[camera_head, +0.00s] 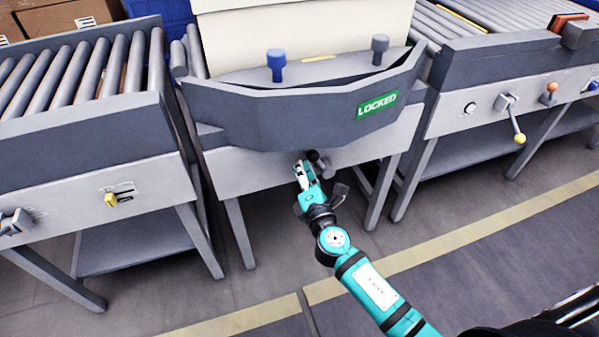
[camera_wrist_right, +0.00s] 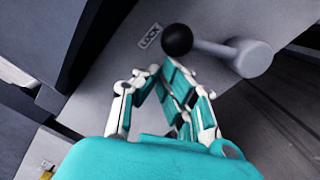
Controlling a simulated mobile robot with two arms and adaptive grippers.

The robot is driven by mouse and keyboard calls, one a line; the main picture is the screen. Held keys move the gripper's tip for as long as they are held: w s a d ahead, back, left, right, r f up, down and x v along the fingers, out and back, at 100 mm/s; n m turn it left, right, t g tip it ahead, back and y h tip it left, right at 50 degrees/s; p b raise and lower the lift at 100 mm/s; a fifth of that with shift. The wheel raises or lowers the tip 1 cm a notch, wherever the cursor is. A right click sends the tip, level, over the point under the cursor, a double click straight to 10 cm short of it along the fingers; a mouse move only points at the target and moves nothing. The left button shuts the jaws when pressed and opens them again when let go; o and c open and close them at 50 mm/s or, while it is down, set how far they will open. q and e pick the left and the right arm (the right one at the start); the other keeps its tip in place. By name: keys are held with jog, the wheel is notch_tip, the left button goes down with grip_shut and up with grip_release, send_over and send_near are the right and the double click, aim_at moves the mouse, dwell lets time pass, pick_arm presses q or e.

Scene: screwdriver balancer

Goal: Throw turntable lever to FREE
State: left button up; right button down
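The turntable lever shows in the right wrist view as a black ball knob (camera_wrist_right: 177,39) on a grey arm that runs right to a round hub (camera_wrist_right: 250,58). The knob sits beside a LOCK label (camera_wrist_right: 149,36). In the head view the knob (camera_head: 313,156) is under the turntable's front, and a green sign (camera_head: 378,104) there reads LOCKED. My right gripper (camera_wrist_right: 158,70) has its fingertips drawn together just below the knob, with nothing held between them. It shows in the head view (camera_head: 301,169), close to the lever. My left gripper is out of view.
A large cream box (camera_head: 300,40) stands on the turntable behind the grey front guard (camera_head: 260,115). Table legs stand around my right arm. The floor in front is clear.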

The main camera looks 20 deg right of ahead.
pick_arm(q)
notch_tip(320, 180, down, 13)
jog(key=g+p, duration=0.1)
jog(key=p, duration=0.5)
pick_arm(e)
jog(key=d+r+m, duration=0.4)
jog(key=d+m, duration=0.6)
jog(key=m, duration=0.1)
jog(key=shift+w+d+m+g, duration=0.2)
jog(key=shift+d+m+g, duration=0.1)
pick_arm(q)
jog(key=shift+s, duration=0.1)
pick_arm(e)
jog(key=shift+s, duration=0.15)
jog(key=s, duration=1.1)
jog(key=shift+s+r, duration=0.2)
jog(key=shift+s, duration=0.2)
jog(key=shift+a, duration=0.1)
